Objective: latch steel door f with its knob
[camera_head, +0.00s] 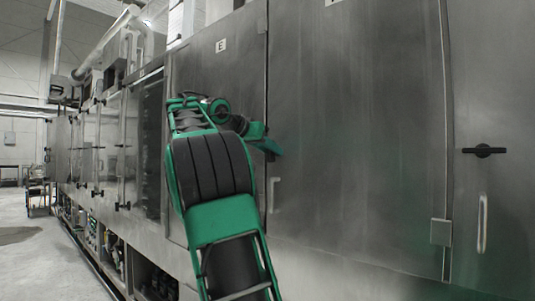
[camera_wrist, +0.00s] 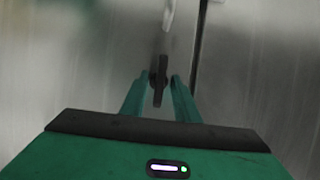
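The wide steel door (camera_head: 360,110), apparently door f, fills the middle right of the head view; its label (camera_head: 332,2) is cut off at the top. It looks about flush with its surroundings, but I cannot tell whether it is fully closed. My gripper (camera_head: 272,147) is at its left edge and hides the knob there in the head view. In the wrist view, the black knob (camera_wrist: 159,88) stands lengthwise in the picture between the two green fingers of my gripper (camera_wrist: 160,77). The fingers are apart, with visible gaps beside the knob.
A pale handle (camera_head: 274,195) sits below my gripper; a pale handle also shows in the wrist view (camera_wrist: 168,14), near a dark seam (camera_wrist: 198,45). Door E (camera_head: 215,75) is left. Another black knob (camera_head: 483,151) and handle (camera_head: 482,222) are right. Open floor (camera_head: 40,255) lies left.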

